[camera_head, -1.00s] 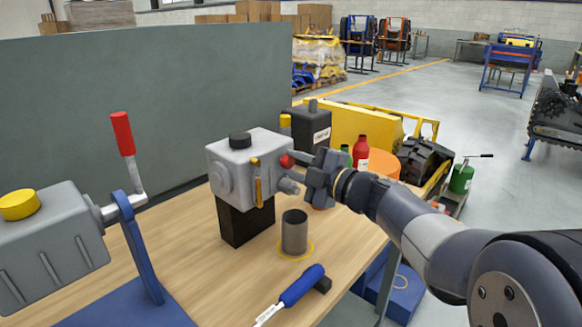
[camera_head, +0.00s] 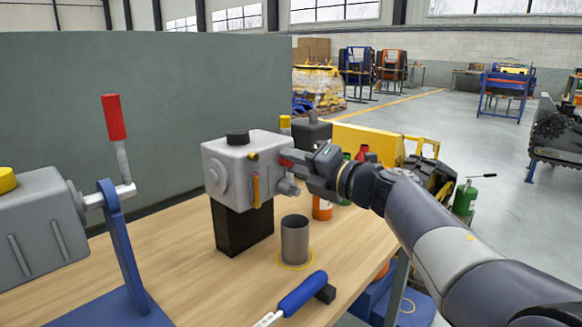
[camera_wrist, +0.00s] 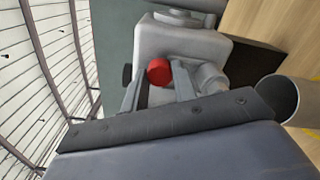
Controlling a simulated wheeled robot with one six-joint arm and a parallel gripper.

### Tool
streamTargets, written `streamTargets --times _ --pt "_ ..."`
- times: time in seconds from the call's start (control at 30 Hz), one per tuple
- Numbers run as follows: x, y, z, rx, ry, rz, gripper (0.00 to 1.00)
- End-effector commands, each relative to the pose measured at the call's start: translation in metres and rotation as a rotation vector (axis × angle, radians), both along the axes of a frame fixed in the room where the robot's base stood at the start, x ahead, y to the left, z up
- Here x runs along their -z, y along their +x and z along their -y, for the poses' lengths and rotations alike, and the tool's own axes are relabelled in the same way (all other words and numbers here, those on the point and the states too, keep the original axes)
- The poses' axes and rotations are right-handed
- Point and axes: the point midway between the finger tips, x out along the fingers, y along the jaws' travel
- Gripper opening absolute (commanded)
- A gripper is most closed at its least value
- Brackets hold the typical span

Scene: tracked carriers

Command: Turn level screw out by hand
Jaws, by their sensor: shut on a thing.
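The level screw (camera_wrist: 159,71) has a round red head on the side of a grey gearbox housing (camera_head: 236,165). In the head view only a sliver of the red head shows beside my gripper (camera_head: 292,161). In the wrist view my gripper (camera_wrist: 160,80) has one finger on each side of the red head and is shut on it. The screw's shank is hidden. The housing sits on a black block (camera_head: 240,228), with a yellow gauge strip (camera_head: 255,182) on its face and a black cap (camera_head: 238,136) on top.
A grey metal cup (camera_head: 295,240) stands on the wooden bench (camera_head: 190,262) just below my gripper; it also shows in the wrist view (camera_wrist: 288,98). A blue-handled tool (camera_head: 301,293) lies in front. A grey unit with a red-handled crank (camera_head: 114,118) stands at left.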

Motion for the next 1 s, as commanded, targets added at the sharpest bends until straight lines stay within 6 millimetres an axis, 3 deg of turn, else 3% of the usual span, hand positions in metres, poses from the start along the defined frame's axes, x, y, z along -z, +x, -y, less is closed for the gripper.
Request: streamTargets --times 0.3,0.57,1.0 --pt "0.0001 0.0 -0.0003 -0.001 0.002 -0.002 0.47" --pt "-0.0037 0.0001 -0.0002 0.0 0.024 -0.032 0.47" --pt "-0.0086 0.0002 -0.0001 0.0 0.351 -0.454 0.47"
